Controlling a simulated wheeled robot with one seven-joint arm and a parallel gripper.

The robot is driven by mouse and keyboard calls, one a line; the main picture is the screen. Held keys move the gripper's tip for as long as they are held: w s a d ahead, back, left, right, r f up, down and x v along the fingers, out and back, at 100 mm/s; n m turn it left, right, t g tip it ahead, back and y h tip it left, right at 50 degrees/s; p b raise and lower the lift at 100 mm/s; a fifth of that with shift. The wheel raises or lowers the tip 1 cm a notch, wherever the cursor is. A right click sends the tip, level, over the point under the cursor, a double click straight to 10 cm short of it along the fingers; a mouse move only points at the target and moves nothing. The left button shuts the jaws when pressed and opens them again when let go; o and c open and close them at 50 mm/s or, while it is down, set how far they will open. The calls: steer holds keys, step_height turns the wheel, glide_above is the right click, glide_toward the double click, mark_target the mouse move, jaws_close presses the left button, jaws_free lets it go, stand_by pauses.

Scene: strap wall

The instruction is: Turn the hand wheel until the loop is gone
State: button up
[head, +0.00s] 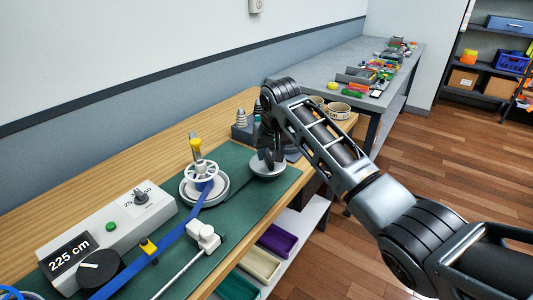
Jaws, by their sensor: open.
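A white spoked hand wheel (200,172) with a yellow knob (195,143) on it sits on a round pale base on the green mat. A blue strap (172,238) runs from the lower left up to the wheel. At the bottom left corner the strap curves, partly cut off, so I cannot tell whether this is the loop. My gripper (268,156) is to the right of the wheel, apart from it, pointing down over a round grey metal dish (268,168). Its fingers are dark and small here; they are open, and I see nothing held.
A pale console (110,226) with a "225 cm" display and a black dial (100,268) stands at the left. A white clamp (204,236) with a rod lies in front of the wheel. Grey stepped weights (241,122) stand behind. Coloured bins are below the bench's front edge.

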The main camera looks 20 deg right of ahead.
steer(key=shift+w+f, duration=0.25)
steer(key=shift+f, duration=0.4)
jaws_close()
